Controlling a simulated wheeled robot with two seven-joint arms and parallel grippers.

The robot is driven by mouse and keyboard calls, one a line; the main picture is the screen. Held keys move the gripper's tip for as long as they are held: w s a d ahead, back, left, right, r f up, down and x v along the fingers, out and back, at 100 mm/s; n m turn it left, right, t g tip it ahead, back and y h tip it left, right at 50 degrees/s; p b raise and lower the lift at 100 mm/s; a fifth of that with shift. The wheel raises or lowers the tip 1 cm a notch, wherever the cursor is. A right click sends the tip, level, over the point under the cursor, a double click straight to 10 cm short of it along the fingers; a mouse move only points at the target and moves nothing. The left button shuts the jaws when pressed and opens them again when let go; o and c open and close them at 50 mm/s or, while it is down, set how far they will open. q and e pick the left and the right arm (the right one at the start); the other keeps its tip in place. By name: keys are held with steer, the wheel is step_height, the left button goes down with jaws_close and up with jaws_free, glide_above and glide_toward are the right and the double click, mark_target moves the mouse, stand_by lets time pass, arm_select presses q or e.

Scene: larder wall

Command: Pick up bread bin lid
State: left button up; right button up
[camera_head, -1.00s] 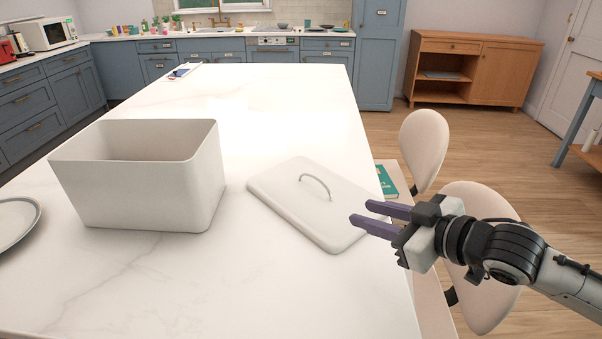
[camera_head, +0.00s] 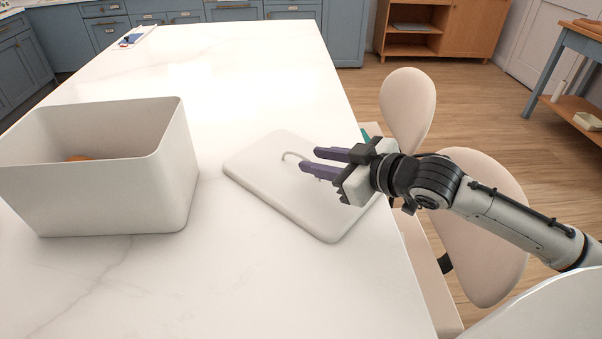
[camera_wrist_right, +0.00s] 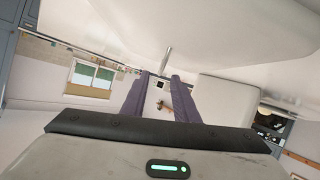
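The bread bin lid (camera_head: 290,203) is a flat white rounded slab lying on the white worktop, with a thin grey arched handle (camera_head: 289,155) on top. My right gripper (camera_head: 309,160) reaches in from the right over the lid. Its purple fingers are apart and hide part of the handle. In the right wrist view the fingers (camera_wrist_right: 159,76) are also apart, with a thin grey upright piece, probably the handle (camera_wrist_right: 166,60), just beyond their tips. I cannot tell whether they touch it. The white bread bin (camera_head: 100,190) stands open to the left. My left gripper is out of view.
A brown item (camera_head: 77,158) shows inside the bin. Pale chairs (camera_head: 407,105) stand along the right edge of the worktop (camera_head: 240,285). A small flat item (camera_head: 133,38) lies at the far left. The worktop in front of the lid is clear.

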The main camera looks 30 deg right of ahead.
mark_target(303, 157)
steer(key=shift+x, duration=2.6)
steer(key=shift+d, duration=0.1)
jaws_close()
